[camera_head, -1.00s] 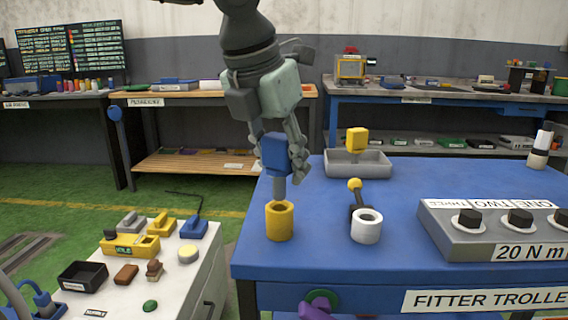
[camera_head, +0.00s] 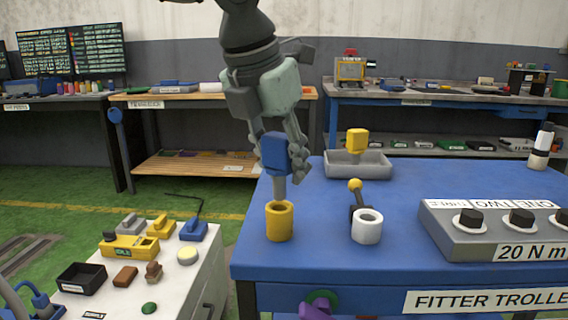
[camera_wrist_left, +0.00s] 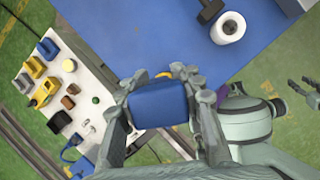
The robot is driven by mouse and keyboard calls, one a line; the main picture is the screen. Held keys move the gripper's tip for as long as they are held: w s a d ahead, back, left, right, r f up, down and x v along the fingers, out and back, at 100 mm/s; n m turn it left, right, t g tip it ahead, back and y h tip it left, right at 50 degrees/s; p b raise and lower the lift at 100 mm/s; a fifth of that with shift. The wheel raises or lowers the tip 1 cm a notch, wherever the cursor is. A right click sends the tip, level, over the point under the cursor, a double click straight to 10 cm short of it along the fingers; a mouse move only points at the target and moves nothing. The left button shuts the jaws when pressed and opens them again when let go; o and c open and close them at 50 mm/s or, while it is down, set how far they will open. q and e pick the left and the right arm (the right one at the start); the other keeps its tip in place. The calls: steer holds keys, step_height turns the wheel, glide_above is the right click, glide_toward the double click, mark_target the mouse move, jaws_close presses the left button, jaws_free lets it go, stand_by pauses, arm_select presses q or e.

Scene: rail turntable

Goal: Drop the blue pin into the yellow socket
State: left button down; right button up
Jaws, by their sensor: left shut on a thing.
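My left gripper (camera_head: 284,158) is shut on the blue handle above the table. The yellow socket (camera_head: 279,223) stands upright on the blue table top, right under the pin.
A grey tray (camera_head: 357,166) with a yellow-headed piece is behind. A grey knob box (camera_head: 495,238) is at the right. A white bench (camera_head: 207,262) with small parts is at the left.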

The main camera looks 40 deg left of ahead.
mark_target(284, 185)
arm_select(q)
steer(key=shift+b, duration=0.55)
stand_by(0.8)
steer(key=shift+f+b, duration=1.85)
steer(key=c, duration=0.9)
jaws_free()
steer(key=shift+r, duration=0.15)
steer(key=v, duration=1.2)
